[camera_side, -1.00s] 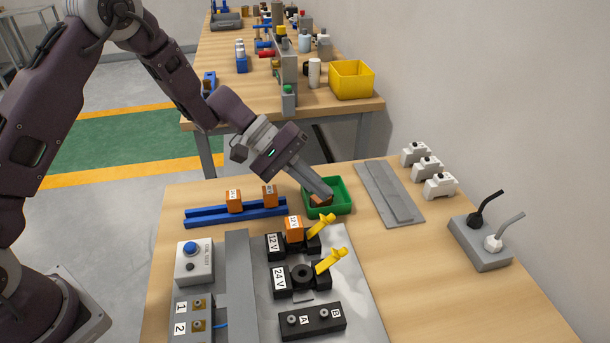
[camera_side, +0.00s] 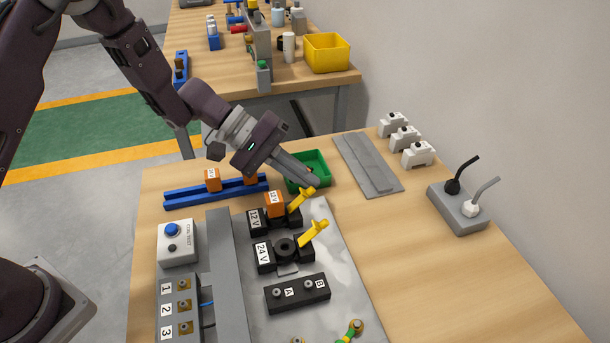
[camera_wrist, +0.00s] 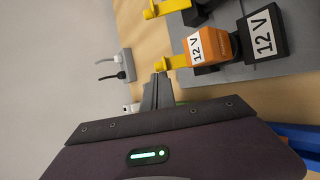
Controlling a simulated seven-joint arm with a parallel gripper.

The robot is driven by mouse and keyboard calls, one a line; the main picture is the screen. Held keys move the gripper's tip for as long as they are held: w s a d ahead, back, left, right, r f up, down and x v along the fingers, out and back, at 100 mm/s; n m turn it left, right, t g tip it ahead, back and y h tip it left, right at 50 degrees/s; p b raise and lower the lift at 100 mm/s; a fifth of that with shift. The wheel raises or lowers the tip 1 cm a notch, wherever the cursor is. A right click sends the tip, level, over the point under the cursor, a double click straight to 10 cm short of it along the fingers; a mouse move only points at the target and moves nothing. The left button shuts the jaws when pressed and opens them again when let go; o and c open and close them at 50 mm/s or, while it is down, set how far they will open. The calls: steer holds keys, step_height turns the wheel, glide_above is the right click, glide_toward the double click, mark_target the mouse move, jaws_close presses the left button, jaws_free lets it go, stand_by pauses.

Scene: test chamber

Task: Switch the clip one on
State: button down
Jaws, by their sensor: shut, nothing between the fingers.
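The 12 V holder (camera_side: 258,219) is a black block with an orange 12 V block (camera_side: 275,199) seated in it. A yellow clip lever (camera_side: 301,199) stands tilted up at its right side. The 24 V holder (camera_side: 266,257) in front shows an empty round socket and its own tilted yellow lever (camera_side: 314,234). My gripper (camera_side: 315,182) is shut and empty, its tip just above and behind the 12 V lever. In the wrist view the closed fingertips (camera_wrist: 159,77) are right beside the end of that lever (camera_wrist: 174,62); whether they touch I cannot tell.
A green bin (camera_side: 322,159) lies behind my gripper, with a partly hidden orange piece in it. A blue rail (camera_side: 215,192) bears other orange blocks to the left. A black A/B block (camera_side: 297,293) and a button box (camera_side: 178,243) stand nearer.

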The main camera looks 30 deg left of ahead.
steer(key=shift+s+a+r+t+h, duration=0.1)
steer(key=shift+t+h, duration=0.2)
steer(key=shift+m+h, duration=0.3)
steer(key=shift+s+a+r+t+h, duration=0.1)
steer(key=shift+a+r+t+h, duration=0.05)
steer(key=shift+t+h, duration=0.3)
steer(key=shift+s+a+r, duration=0.4)
steer(key=shift+s+a, duration=0.25)
steer(key=shift+s, duration=0.05)
steer(key=shift+s+a, duration=0.45)
steer(key=shift+s, duration=0.05)
steer(key=shift+r, duration=0.1)
steer(key=shift+r, duration=0.75)
